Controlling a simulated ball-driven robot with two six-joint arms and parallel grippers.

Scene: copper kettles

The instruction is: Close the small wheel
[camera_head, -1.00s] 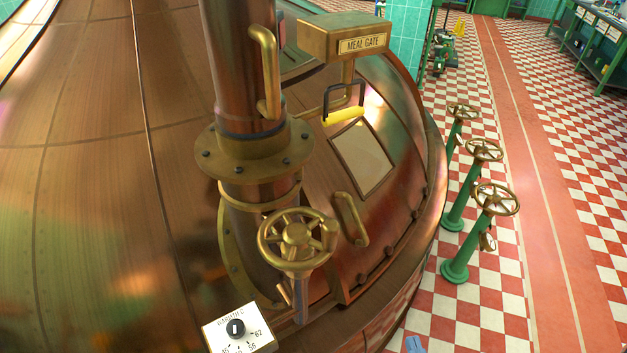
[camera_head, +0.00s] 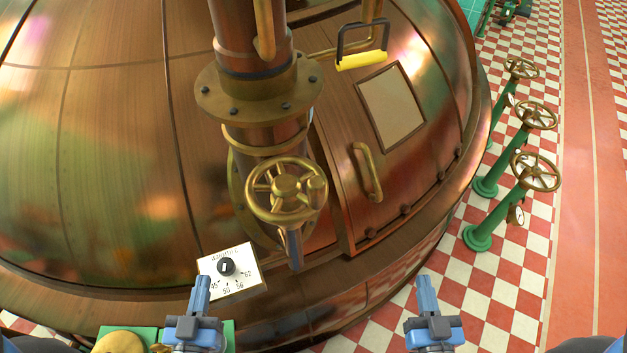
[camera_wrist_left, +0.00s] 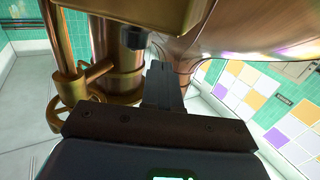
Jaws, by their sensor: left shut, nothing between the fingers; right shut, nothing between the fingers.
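A brass handwheel (camera_head: 286,190) with a knob on its rim is mounted low on the copper pipe at the kettle's front. In the left wrist view the same gripper (camera_wrist_left: 160,75) points toward copper and brass pipework, touching nothing that I can make out. Neither gripper touches the wheel.
The white dial plate (camera_head: 231,270) has a black knob. A brass handle (camera_head: 367,172) and a yellow-gripped handle (camera_head: 361,60) are on the copper kettle (camera_head: 90,130). Several wheels on green posts (camera_head: 497,215) stand at the right. The checkered floor (camera_head: 500,310) is open at lower right.

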